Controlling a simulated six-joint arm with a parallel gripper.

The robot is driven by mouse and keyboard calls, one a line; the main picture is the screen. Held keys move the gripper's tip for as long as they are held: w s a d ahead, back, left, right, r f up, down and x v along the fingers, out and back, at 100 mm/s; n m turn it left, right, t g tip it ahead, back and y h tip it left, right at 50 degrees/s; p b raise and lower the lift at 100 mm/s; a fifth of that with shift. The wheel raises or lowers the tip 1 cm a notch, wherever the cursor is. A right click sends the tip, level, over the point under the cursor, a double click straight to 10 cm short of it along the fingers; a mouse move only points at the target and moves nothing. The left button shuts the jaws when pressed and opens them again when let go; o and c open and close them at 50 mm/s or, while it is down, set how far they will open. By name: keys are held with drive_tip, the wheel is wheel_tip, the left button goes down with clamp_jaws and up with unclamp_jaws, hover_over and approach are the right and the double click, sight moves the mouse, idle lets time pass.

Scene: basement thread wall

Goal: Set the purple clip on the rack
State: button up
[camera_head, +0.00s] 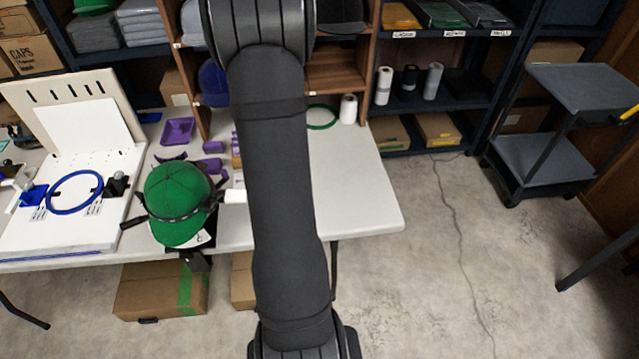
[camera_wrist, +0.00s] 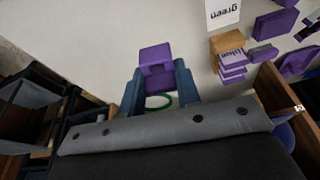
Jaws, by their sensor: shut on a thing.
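My gripper (camera_wrist: 159,78) is shut on a purple clip (camera_wrist: 156,56), which sits between its two blue-grey fingers in the wrist view. The white tabletop shows behind the clip; I cannot tell the height between them. In the head view my dark arm hides the gripper and the held clip. A small wooden block (camera_wrist: 232,40) stands to the right of the clip in the wrist view, with purple pieces and a printed label at it. I cannot tell for sure whether it is the rack. A white card reading "green" (camera_wrist: 222,13) lies beside it.
Loose purple pieces (camera_wrist: 286,21) and a purple tray (camera_head: 178,131) lie on the table (camera_head: 365,190). A green cap (camera_head: 178,198) sits in a holder in front. A green hoop (camera_head: 331,123) and white spool (camera_head: 348,109) stand near the wooden shelf. The table's right end is clear.

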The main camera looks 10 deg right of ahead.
drive_tip(key=s+d+f+n, duration=0.1)
drive_tip(key=s+d+f, duration=0.1)
drive_tip(key=d+f, duration=0.45)
drive_tip(key=w+a+f, duration=0.1)
drive_tip(key=a+f, duration=0.1)
drive_tip(key=a, duration=0.1)
drive_tip(key=w+a+f, duration=0.2)
drive_tip(key=a, duration=0.1)
drive_tip(key=w+a+f, duration=0.2)
drive_tip(key=a, duration=0.2)
drive_tip(key=shift+f, duration=2)
drive_tip(key=shift+f, duration=0.15)
drive_tip(key=o, duration=0.9)
drive_tip(key=shift+o, duration=0.2)
drive_tip(key=v, duration=1.2)
drive_tip(key=shift+r, duration=0.2)
